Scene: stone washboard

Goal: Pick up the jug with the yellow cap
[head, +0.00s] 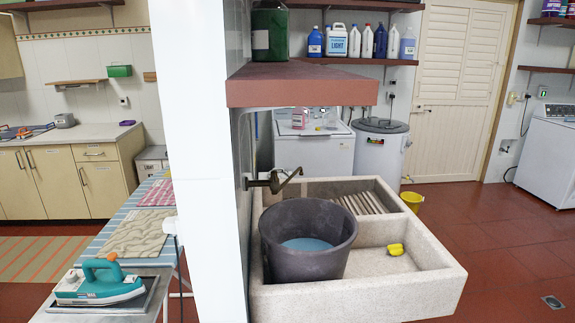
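I cannot pick out a jug with a yellow cap for certain. A white jug (337,41) with "LIGHT" on its label stands on the back wall shelf, and its cap looks pale or white. A large dark green container (270,36) with a pale label stands at the near shelf, its top cut off by the frame edge, so its cap is hidden. Neither of my grippers shows in the head view.
A white pillar (198,160) and red-brown shelf (300,88) obstruct. An iron (100,283) sits lower left. Floor at right is clear.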

